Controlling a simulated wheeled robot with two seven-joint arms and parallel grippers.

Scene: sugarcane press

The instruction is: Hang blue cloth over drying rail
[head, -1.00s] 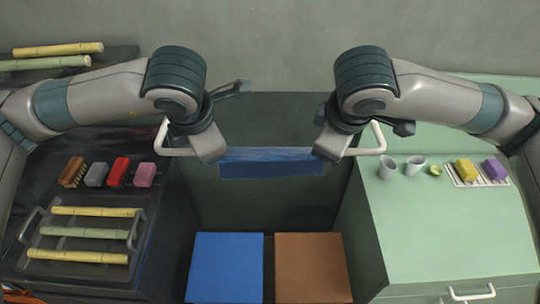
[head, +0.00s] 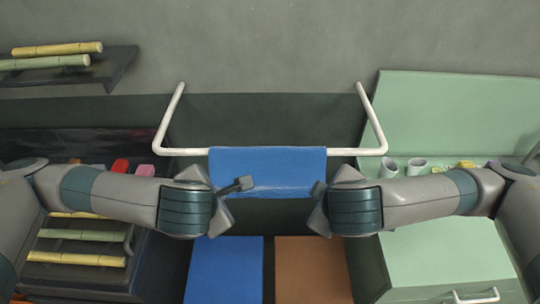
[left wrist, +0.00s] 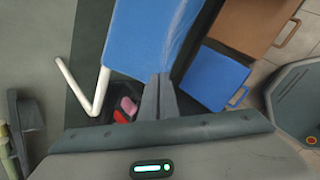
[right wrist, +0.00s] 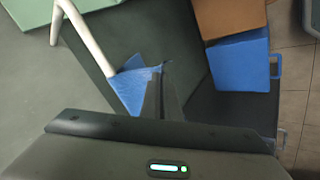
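The blue cloth (head: 268,168) lies over the white drying rail (head: 345,152) and hangs down in front of it, a pale crease running across its lower part. My left gripper (head: 245,184) is at the cloth's lower left. In the left wrist view its fingers (left wrist: 158,85) are together at the edge of the cloth (left wrist: 140,35). My right gripper (head: 320,188) is at the lower right. In the right wrist view its fingers (right wrist: 162,75) are together on a corner of the cloth (right wrist: 132,85).
A blue box (head: 225,270) and a brown box (head: 310,270) stand below the rail. A dark bench with a tray of cane (head: 85,235) is at left, and a green cabinet (head: 440,250) with cups (head: 417,164) is at right. A shelf (head: 115,65) holds more cane.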

